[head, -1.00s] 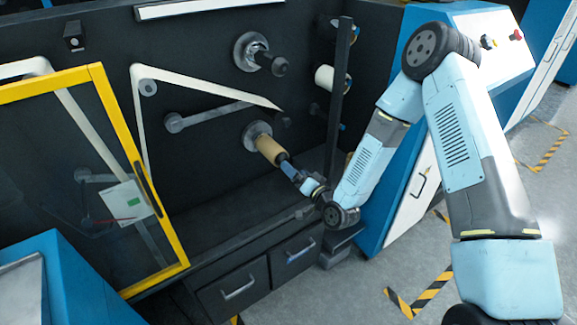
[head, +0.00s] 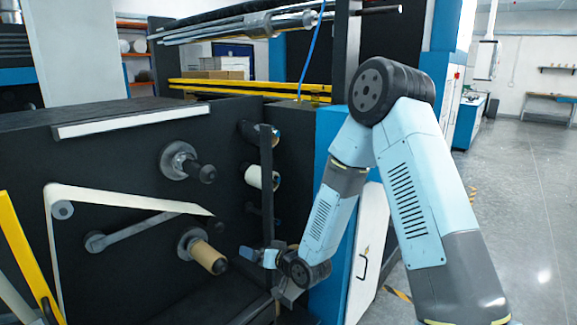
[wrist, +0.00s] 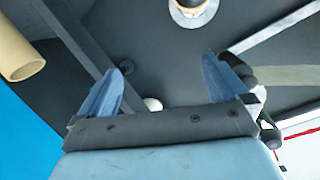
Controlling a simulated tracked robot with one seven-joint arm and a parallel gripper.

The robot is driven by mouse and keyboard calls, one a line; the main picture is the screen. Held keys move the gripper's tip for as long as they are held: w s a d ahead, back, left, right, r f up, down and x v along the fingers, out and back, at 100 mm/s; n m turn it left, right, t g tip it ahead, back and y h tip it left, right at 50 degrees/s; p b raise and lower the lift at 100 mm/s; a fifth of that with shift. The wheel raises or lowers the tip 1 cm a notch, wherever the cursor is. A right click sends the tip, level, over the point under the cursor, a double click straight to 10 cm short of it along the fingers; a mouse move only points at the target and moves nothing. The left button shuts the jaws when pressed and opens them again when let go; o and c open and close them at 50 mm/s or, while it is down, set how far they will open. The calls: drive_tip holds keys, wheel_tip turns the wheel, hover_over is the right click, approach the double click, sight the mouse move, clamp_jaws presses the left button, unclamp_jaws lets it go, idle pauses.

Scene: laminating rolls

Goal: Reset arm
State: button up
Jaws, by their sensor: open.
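My arm comes in from the right in the head view and bends down to my gripper (head: 245,254), just right of a brown roll core (head: 208,257). The core sits on the lower spindle of the dark machine panel, with a small gap to my gripper. In the wrist view the two blue fingers of my gripper (wrist: 163,88) stand wide apart with nothing held between them. A tan tube (wrist: 20,58) shows at the upper left of that view; I cannot tell for sure whether it is the same core.
An empty spindle (head: 190,163) sits above the core. A cream web (head: 120,199) runs across the panel. A dark upright post (head: 267,185) and a white roll (head: 262,177) stand close by my forearm. A yellow-framed door (head: 25,255) is at left. Open floor lies right.

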drive_tip(key=s+d+r+m+g+h, duration=0.1)
drive_tip(key=s+d+r+h, duration=0.25)
drive_tip(key=d+r, duration=0.7)
drive_tip(key=s+d+r+h, duration=0.2)
drive_tip(key=d+r+h, duration=0.3)
drive_tip(key=d+r, duration=0.55)
drive_tip(key=s+d+r+m+g, duration=0.1)
drive_tip(key=s+d+r, duration=0.2)
drive_tip(key=s, duration=0.5)
drive_tip(key=s+d+r+m+g+h, duration=0.1)
drive_tip(key=s+d, duration=0.3)
drive_tip(key=s, duration=0.4)
drive_tip(key=s+d+r+g+h, duration=0.1)
drive_tip(key=s+d+r, duration=0.3)
drive_tip(key=s, duration=0.4)
drive_tip(key=shift+d+r+m+g, duration=0.15)
drive_tip(key=shift+r+m+g, duration=0.15)
drive_tip(key=shift+m, duration=0.1)
